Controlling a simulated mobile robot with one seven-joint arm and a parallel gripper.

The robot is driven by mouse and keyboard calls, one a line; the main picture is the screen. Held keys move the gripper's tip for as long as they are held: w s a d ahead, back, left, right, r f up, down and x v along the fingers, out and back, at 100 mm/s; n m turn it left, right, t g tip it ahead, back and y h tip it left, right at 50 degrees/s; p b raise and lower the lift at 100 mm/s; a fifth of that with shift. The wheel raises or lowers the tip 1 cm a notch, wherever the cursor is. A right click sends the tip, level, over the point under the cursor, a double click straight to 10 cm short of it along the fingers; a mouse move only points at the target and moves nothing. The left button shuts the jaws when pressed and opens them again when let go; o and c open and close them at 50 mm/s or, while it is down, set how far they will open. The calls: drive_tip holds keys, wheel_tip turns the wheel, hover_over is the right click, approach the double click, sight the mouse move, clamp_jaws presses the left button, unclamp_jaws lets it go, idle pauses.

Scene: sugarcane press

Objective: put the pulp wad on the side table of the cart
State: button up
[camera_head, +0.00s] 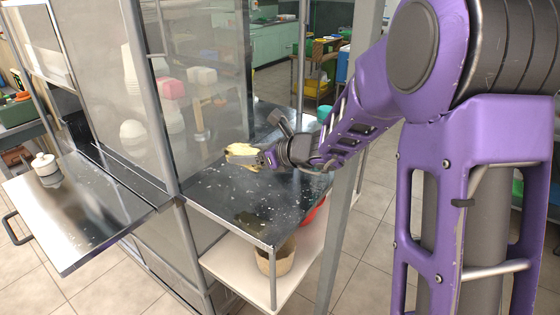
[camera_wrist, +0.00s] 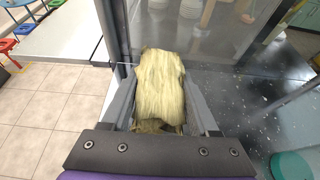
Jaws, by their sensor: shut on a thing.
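The pulp wad (camera_head: 240,149) is a pale yellow, fibrous clump. My gripper (camera_head: 255,160) is shut on it and holds it over the dark, speckled steel side table (camera_head: 262,222) of the cart. In the wrist view the wad (camera_wrist: 160,88) sits between the two grey fingers and hides their inner faces. The speckled top (camera_wrist: 245,112) lies below and to the right there. Whether the wad touches the top I cannot tell.
Clear panels (camera_head: 215,70) and a metal post (camera_head: 155,95) stand beside the wad. A white jar (camera_head: 45,164) stands on another steel surface (camera_head: 85,215) at left. A pot (camera_head: 275,260) and a red bowl (camera_head: 315,212) are on the lower shelf. The side table's front is clear.

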sight(250, 194)
wheel_tip(250, 194, down, 10)
drive_tip(key=shift+r+b, duration=0.15)
drive_tip(key=shift+b, duration=0.65)
drive_tip(key=shift+f+b, duration=0.35)
drive_tip(key=shift+b, duration=0.05)
drive_tip(key=o, duration=1.3)
drive_tip(key=shift+r, duration=0.1)
drive_tip(key=shift+o, duration=0.2)
drive_tip(key=shift+r, duration=0.1)
drive_tip(key=shift+r+p, duration=0.25)
drive_tip(key=shift+p, duration=0.3)
drive_tip(key=v, duration=1.2)
